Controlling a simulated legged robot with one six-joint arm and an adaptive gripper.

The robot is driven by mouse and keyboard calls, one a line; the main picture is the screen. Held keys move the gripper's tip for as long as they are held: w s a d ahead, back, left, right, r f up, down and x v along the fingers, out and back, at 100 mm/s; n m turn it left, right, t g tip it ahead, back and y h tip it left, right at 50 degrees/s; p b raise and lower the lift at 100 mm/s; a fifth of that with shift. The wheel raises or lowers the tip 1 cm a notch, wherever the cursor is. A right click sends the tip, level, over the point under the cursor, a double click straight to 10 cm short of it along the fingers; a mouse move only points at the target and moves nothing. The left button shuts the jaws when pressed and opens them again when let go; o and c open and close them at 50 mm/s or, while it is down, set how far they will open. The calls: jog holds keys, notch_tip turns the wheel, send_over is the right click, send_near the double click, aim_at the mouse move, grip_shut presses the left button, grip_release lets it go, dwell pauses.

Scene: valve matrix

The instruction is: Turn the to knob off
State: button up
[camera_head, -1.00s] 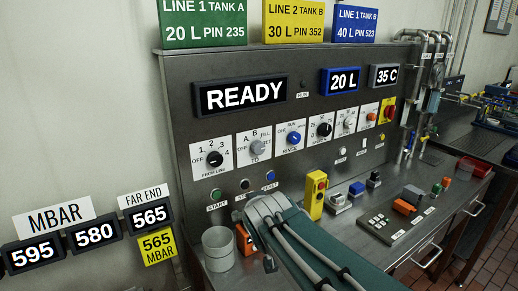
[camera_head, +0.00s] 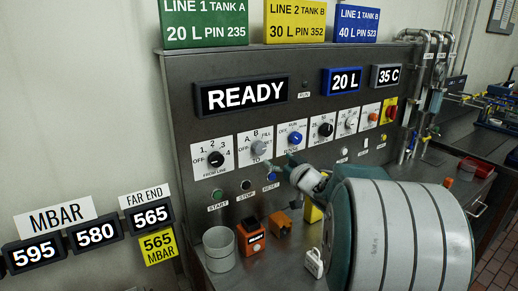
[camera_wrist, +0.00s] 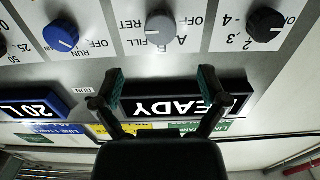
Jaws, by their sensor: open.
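The TO knob (camera_head: 258,148) is a round grey knob on a white plate with OFF, A, B and FILL marks, on the upright grey panel. In the wrist view, which is upside down, the grey knob (camera_wrist: 160,28) is at the top middle. In the head view my gripper (camera_head: 279,164) is small beside the lower right of the TO plate, partly hidden by my wrist.
The black FROM LINE knob (camera_head: 215,159) and blue RINSE knob (camera_head: 294,138) flank the TO knob. START, STOP and RESET buttons (camera_head: 246,185) sit below. A grey cup (camera_head: 218,248) and an orange box (camera_head: 251,237) stand on the bench. My arm hides much of the bench.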

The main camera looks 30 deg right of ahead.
aim_at(262, 149)
jog(key=w, duration=0.9)
jog(key=c, duration=1.1)
